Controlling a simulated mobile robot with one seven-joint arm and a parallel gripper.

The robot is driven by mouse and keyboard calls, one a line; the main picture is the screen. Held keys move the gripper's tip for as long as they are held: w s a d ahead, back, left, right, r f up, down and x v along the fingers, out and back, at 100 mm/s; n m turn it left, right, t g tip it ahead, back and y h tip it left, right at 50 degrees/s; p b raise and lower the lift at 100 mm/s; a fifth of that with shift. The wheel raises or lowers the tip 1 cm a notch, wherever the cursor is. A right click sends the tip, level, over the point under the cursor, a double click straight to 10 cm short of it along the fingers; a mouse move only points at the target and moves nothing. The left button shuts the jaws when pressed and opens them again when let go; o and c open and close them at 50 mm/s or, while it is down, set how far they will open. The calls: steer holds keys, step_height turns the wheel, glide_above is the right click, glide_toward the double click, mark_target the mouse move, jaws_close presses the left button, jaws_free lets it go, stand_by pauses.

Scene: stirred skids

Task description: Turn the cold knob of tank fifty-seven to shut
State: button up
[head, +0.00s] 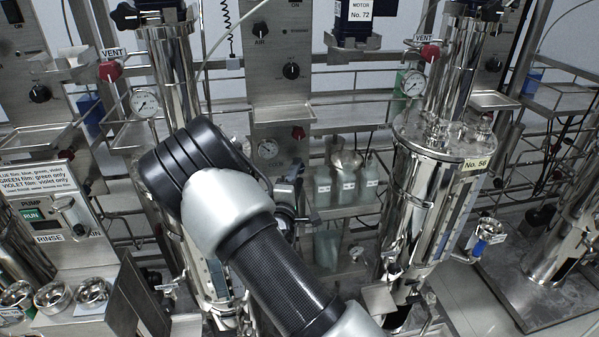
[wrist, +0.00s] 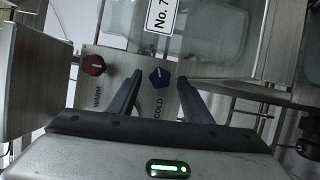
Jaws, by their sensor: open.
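In the wrist view a blue knob (wrist: 160,76) sits on a pale metal panel, with COLD lettered beside it. A white mark shows on its face. A red knob (wrist: 93,65), lettered WARM, is to its left. My gripper (wrist: 160,84) is open, and the blue knob appears between its two dark fingertips. Whether the fingers touch it I cannot tell. A label starting "No. 7" (wrist: 163,15) is cut off at the top. No number fifty-seven is readable. In the head view my arm covers much of the left tank (head: 172,75), and my gripper is mostly hidden.
A steel tank (head: 425,190) marked No. 56 stands to the right. Panels with black and red knobs (head: 298,132), rails and hoses fill the back. Bottles (head: 346,187) stand on a middle shelf. A rinse station (head: 75,212) with steel bowls is at the left.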

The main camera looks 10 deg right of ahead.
mark_target(300, 173)
steer(key=shift+x, duration=1.95)
steer(key=c, duration=1.1)
steer(key=shift+r, duration=0.1)
steer(key=shift+m+g+y, duration=0.3)
steer(key=shift+m, duration=0.7)
steer(key=shift+m+g+y+p, duration=0.4)
steer(key=shift+m+g+p, duration=0.1)
steer(key=shift+m, duration=1)
